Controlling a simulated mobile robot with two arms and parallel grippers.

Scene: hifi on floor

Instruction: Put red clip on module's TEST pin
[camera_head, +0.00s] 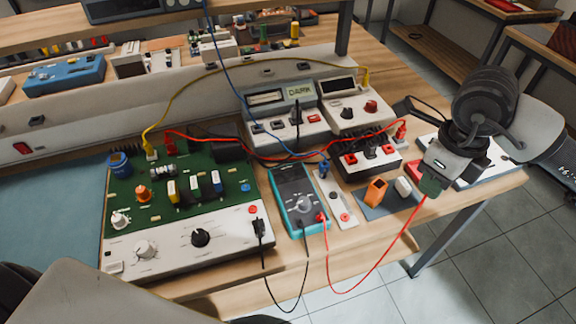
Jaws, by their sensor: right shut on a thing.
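My right gripper (433,183) is at the right, above the bench's front right edge. It is shut on the end of a red lead (384,262); the red clip itself is mostly hidden by the fingers. The lead sags in front of the bench from the teal multimeter (293,198). A green circuit board (205,217) with a white knob panel (168,247) stands at the left. A black clip (260,228) sits at that panel's right end. I cannot read any TEST label or make out the pin. My left gripper is not in view.
A black finned unit with red terminals (369,157) stands left of my gripper. Orange and white blocks lie on a blue-grey mat (372,210). Grey instruments (287,112) stand behind. Yellow, blue and red wires cross above the bench. Open floor lies at the lower right.

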